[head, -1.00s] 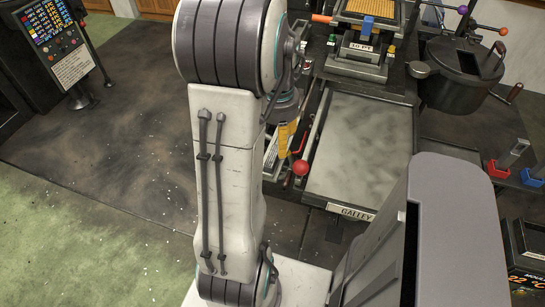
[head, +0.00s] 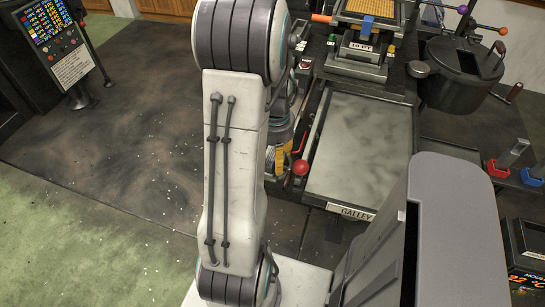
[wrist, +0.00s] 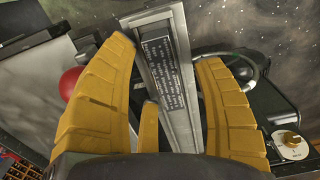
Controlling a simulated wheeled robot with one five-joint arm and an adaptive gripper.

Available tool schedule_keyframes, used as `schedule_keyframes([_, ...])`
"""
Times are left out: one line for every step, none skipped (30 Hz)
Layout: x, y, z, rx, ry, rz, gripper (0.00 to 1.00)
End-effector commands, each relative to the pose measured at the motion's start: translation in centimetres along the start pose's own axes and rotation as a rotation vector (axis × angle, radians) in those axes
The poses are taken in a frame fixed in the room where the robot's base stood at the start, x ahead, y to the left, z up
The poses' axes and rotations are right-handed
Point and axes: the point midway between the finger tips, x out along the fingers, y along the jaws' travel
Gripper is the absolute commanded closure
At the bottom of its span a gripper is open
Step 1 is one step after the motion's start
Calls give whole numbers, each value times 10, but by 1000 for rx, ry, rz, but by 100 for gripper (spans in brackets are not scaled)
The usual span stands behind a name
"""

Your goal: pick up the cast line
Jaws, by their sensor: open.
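A long grey metal bar with a dark panel of small raised lettering (wrist: 165,75), which looks like the cast line, runs between my fingers in the wrist view. In the head view my arm hides the bar, and only a little yellow of my gripper (head: 284,158) shows beside the arm.
A red ball knob (head: 300,167) is close by my gripper, also in the wrist view (wrist: 70,82). A flat grey galley tray (head: 360,140) lies to the right. A dark pot (head: 460,75) stands at back right. A control screen (head: 45,25) stands at far left. The floor at left is open.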

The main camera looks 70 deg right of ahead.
Motion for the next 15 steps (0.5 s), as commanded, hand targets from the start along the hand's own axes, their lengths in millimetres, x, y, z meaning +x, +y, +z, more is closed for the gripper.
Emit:
schedule_keyframes([0,0,0,0,0,0,38])
schedule_keyframes([0,0,0,0,0,0,41])
schedule_keyframes([0,0,0,0,0,0,44])
schedule_keyframes([0,0,0,0,0,0,47])
schedule_keyframes([0,0,0,0,0,0,50])
schedule_keyframes([0,0,0,0,0,0,53])
schedule_keyframes([0,0,0,0,1,0,56])
schedule_keyframes([0,0,0,0,1,0,59])
schedule_keyframes([0,0,0,0,1,0,62])
schedule_keyframes([0,0,0,0,1,0,65])
schedule_keyframes([0,0,0,0,1,0,68])
schedule_keyframes([0,0,0,0,1,0,71])
schedule_keyframes([0,0,0,0,1,0,74])
schedule_keyframes([0,0,0,0,1,0,77])
schedule_keyframes([0,0,0,0,1,0,80])
